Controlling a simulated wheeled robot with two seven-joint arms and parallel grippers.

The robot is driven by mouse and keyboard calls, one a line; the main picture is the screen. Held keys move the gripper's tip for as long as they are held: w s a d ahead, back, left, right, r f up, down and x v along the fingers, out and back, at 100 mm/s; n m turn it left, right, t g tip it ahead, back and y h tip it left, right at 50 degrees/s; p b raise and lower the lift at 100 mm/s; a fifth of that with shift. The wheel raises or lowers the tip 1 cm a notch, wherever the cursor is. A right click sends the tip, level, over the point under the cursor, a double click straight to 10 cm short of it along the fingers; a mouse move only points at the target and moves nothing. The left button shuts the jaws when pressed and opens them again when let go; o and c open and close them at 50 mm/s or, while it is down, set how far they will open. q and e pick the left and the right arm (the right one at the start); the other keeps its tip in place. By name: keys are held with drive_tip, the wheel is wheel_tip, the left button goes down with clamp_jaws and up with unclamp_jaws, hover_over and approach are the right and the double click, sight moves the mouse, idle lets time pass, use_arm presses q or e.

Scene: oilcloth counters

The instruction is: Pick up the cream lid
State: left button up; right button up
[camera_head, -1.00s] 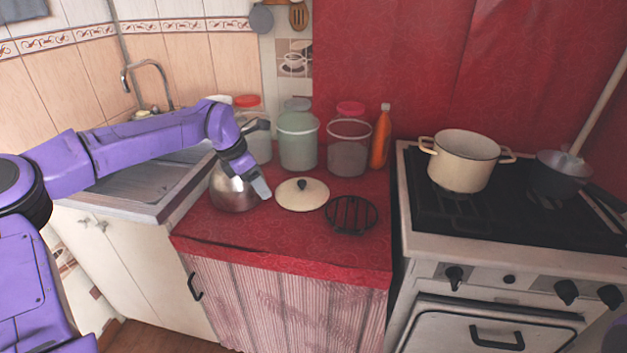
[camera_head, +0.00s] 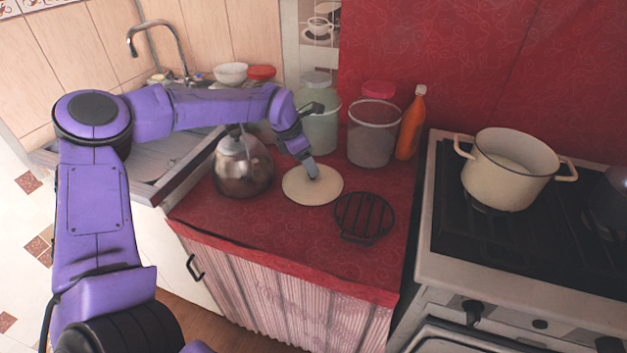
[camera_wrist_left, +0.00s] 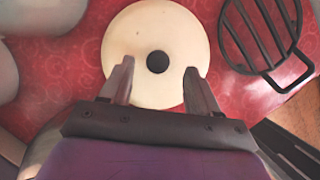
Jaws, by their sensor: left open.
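The cream lid (camera_head: 300,192) lies flat on the red oilcloth counter, between the kettle and the black trivet. In the left wrist view the round cream lid (camera_wrist_left: 155,27) shows its dark knob (camera_wrist_left: 157,62) near its middle. My left gripper (camera_head: 313,176) is over the lid, pointing down, and hides the knob in the head view. In the left wrist view the two fingers of the left gripper (camera_wrist_left: 157,80) are apart, one to each side of the knob and nearer the bottom of the picture. Nothing is held. My right gripper is not in view.
A metal kettle (camera_head: 243,168) stands left of the lid, and a black trivet (camera_head: 364,216) lies to its right. Glass jars (camera_head: 373,135) and an orange bottle (camera_head: 411,125) stand behind. A cream pot (camera_head: 508,175) sits on the stove. The counter front (camera_head: 290,235) is clear.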

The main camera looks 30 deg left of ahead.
use_arm(q)
drive_tip(key=x, duration=0.3)
drive_tip(key=shift+a+f, duration=0.1)
drive_tip(key=shift+f, duration=0.05)
clamp_jaws()
